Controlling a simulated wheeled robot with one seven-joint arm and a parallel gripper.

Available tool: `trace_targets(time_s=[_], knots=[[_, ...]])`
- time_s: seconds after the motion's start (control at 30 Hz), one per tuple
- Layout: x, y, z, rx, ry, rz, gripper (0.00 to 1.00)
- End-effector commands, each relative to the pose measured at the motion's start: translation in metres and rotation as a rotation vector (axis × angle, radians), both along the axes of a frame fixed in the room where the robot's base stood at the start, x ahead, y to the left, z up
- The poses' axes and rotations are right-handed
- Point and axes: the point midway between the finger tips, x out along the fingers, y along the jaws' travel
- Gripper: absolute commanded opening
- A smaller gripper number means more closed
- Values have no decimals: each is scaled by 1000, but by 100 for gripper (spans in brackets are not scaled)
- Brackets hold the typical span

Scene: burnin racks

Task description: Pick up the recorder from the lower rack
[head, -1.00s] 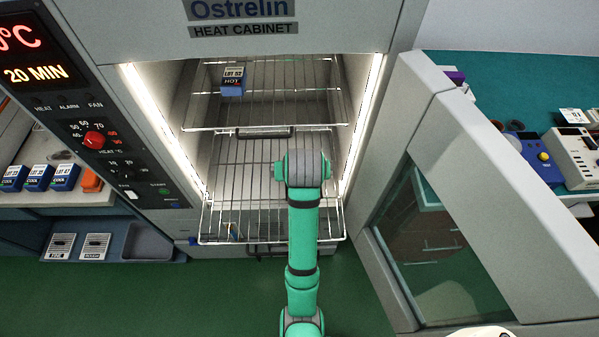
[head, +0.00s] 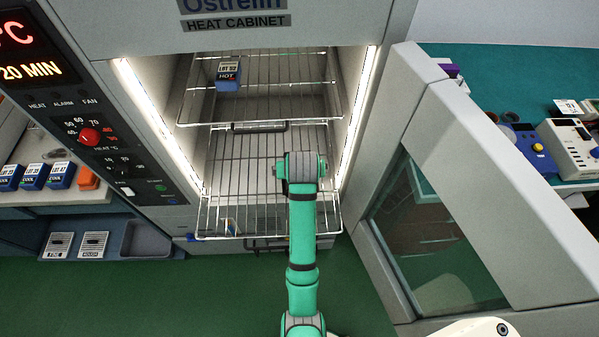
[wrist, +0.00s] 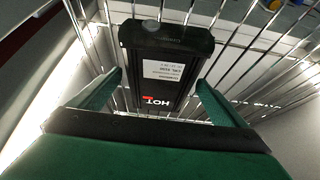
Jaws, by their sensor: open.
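The recorder (wrist: 166,62), a black box with a white label and the word HOT, lies on the wire bars of a rack in the wrist view. My gripper (wrist: 158,95) is open, with one green finger on each side of the recorder's near part. I cannot tell whether the fingers touch it. In the head view the lower rack (head: 222,212) is pulled partly out of the heat cabinet. My arm covers part of this rack, and the recorder and my fingers are hidden there.
A blue HOT box (head: 228,76) sits on the upper rack (head: 290,72). The open cabinet door (head: 490,190) stands to the right. Several blue COOL boxes (head: 34,176) stand on a shelf at left, above a grey tray (head: 146,240).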

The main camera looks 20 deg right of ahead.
Motion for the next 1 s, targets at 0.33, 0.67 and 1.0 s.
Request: trace_targets(time_s=[0.33,0.67,1.0], knots=[[0,0,-1,0,0,0,96],[0,0,-3,0,-1,0,75],[0,0,-2,-1,-3,0,52]])
